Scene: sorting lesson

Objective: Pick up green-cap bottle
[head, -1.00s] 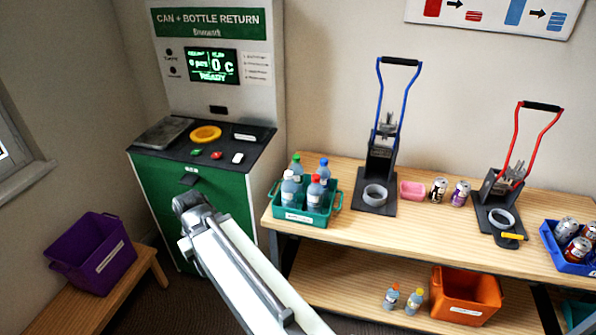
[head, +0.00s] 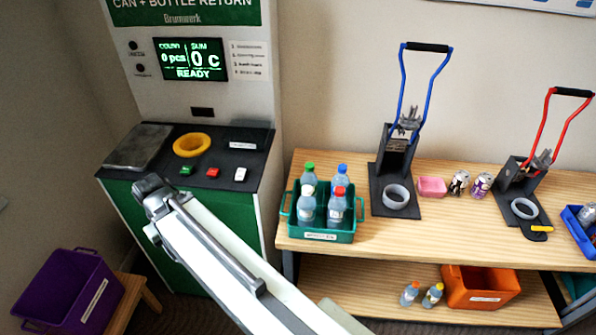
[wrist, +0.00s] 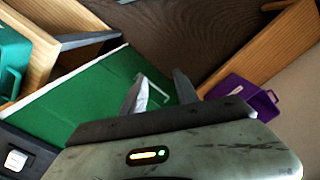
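The green-cap bottle (head: 309,178) stands upright in the back left of a teal crate (head: 322,237) on the wooden bench, in the head view. A blue-cap bottle (head: 341,178) is to its right, and a red-cap bottle (head: 337,210) and a pale-capped bottle (head: 307,211) stand in front. In the wrist view my gripper (wrist: 160,90) has its two fingers apart with nothing between them, over the green machine front (wrist: 75,105). A teal piece, seemingly the crate (wrist: 12,60), shows at the left edge there; no bottle is visible in that view.
The return machine (head: 190,60) stands left of the bench. A blue-handled press (head: 395,165) and pink tray (head: 431,187) are right of the crate. A purple bin (head: 65,290) is at lower left. Two bottles and an orange bin (head: 480,288) are on the lower shelf.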

